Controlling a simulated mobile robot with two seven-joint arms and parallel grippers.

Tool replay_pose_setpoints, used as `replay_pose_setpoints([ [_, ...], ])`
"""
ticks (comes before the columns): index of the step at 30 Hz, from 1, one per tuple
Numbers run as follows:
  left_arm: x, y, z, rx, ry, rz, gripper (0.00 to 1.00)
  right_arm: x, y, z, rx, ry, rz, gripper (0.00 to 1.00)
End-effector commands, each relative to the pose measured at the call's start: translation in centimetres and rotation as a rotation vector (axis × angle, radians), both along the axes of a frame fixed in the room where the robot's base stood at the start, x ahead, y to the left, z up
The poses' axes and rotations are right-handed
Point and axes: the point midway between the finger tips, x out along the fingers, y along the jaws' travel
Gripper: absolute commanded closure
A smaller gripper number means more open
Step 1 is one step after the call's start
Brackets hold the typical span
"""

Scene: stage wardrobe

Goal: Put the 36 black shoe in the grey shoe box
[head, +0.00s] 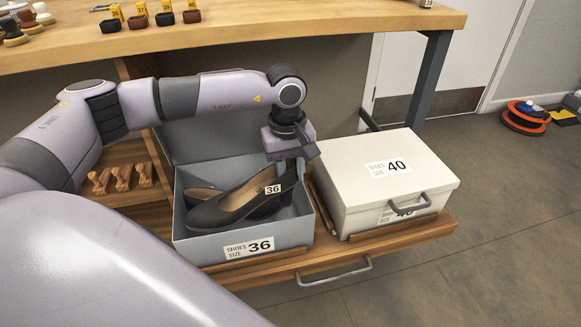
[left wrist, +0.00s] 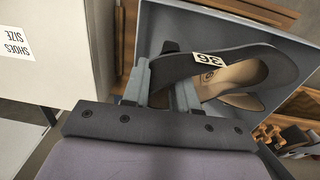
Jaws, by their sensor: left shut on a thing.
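The black shoe (head: 235,207) with a 36 tag is in or just over the open grey shoe box (head: 200,250), labelled size 36. I cannot tell whether its sole touches the box. A second shoe with a brown insole (head: 200,194) lies in the box, partly hidden behind it. My left gripper (head: 292,155) is above the heel end of the black shoe. In the left wrist view its fingers (left wrist: 162,94) are shut on the shoe (left wrist: 225,60) near the heel. My right gripper is not in view.
A closed white size 40 box (head: 375,165) stands right of the grey box on the same wooden drawer (head: 290,268). Wooden pegs (head: 122,178) stand to the left. A wooden counter (head: 230,30) with small jars runs behind my arm. Floor at right is mostly clear.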

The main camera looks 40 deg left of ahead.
Motion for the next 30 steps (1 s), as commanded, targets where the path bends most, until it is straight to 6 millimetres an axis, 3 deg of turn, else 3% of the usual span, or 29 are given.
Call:
replay_pose_setpoints([
  [9,0.0,0.0,-3.6,0.0,0.0,0.0,1.0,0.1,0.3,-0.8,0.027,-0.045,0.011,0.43],
  [30,0.0,0.0,-9.7,-0.001,-0.001,-0.001,1.0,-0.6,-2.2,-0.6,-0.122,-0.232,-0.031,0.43],
])
